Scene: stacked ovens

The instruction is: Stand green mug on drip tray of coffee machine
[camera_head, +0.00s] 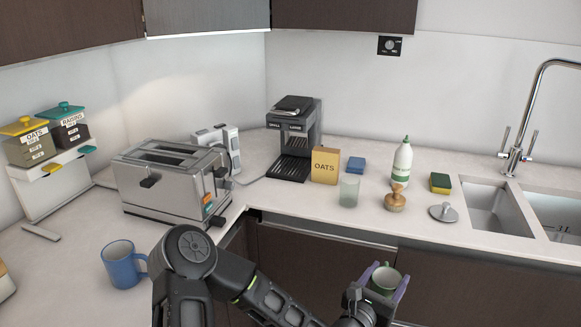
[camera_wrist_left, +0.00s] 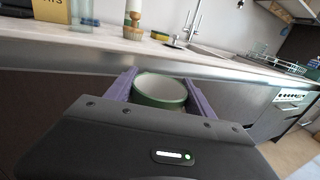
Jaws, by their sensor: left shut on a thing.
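The green mug (camera_head: 384,279) is held between the purple fingers of my left gripper (camera_head: 385,279), in front of the counter's front edge and clear of any surface. In the left wrist view the mug (camera_wrist_left: 161,91) shows its pale inside, with the gripper's fingers (camera_wrist_left: 162,92) on either side of it. The black coffee machine (camera_head: 298,125) stands at the back corner of the counter. Its ribbed drip tray (camera_head: 288,168) is at its base, and I see nothing on it. My right gripper is in neither view.
An oats box (camera_head: 325,164) stands at the right front of the machine, with a glass (camera_head: 349,191) in front. A toaster (camera_head: 165,183) is left of the machine, and a blue mug (camera_head: 121,267) is nearer.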

